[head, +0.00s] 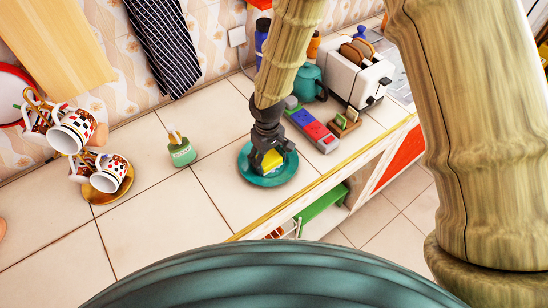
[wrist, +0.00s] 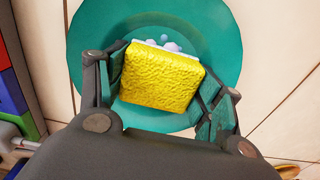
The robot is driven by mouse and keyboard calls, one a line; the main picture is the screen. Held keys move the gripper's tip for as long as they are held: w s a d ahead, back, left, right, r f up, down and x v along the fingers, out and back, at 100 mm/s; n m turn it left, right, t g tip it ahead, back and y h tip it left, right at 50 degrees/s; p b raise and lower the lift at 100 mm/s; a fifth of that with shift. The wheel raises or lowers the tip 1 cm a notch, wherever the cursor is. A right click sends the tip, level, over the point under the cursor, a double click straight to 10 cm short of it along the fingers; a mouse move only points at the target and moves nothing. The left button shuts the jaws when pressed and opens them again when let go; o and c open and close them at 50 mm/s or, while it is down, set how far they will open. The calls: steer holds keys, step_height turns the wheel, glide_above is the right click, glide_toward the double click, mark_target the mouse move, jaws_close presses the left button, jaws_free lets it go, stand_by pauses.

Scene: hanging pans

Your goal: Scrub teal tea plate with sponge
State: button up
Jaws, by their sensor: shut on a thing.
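The teal tea plate (head: 252,177) lies on the tiled counter near its front edge. It also fills much of the wrist view (wrist: 105,32). My gripper (head: 269,160) is over the plate, pointing down. It is shut on a yellow sponge (wrist: 161,78), with one finger on each side. The sponge also shows between the fingers in the head view (head: 272,161). White suds (wrist: 170,46) show at the sponge's far edge. The sponge is over the plate; whether it touches the plate's surface cannot be told.
A tray with blue and red compartments (head: 313,128) lies close to the plate's right. Behind it stand a teal teapot (head: 311,83) and a white toaster (head: 357,77). A green jar (head: 182,152) is to the left, then a mug rack (head: 105,180). Bare counter lies between jar and plate.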

steer(key=shift+w+d+p, duration=0.4)
steer(key=shift+w+d, duration=0.85)
steer(key=shift+d, duration=0.3)
steer(key=shift+s+a, duration=0.6)
steer(key=shift+a, duration=0.25)
steer(key=shift+s+a, duration=0.6)
steer(key=shift+a, duration=0.25)
steer(key=shift+w+d+f+p, duration=0.1)
steer(key=shift+w+d+p, duration=0.05)
steer(key=shift+w+d, duration=0.6)
steer(key=shift+w+d+p, duration=0.15)
steer(key=shift+w+d, duration=0.25)
steer(key=shift+d, duration=0.55)
steer(key=shift+s+a, duration=0.6)
steer(key=shift+a, duration=0.25)
steer(key=shift+s+a, duration=0.6)
steer(key=shift+a, duration=0.2)
steer(key=shift+w+d+p, duration=0.25)
steer(key=shift+w+d, duration=0.4)
steer(key=shift+d, duration=0.2)
steer(key=shift+w+d+p, duration=0.2)
steer(key=shift+w+d, duration=0.4)
steer(key=shift+d, duration=0.2)
steer(key=shift+r, duration=0.2)
steer(key=shift+r+p, duration=2)
steer(key=shift+r, duration=1)
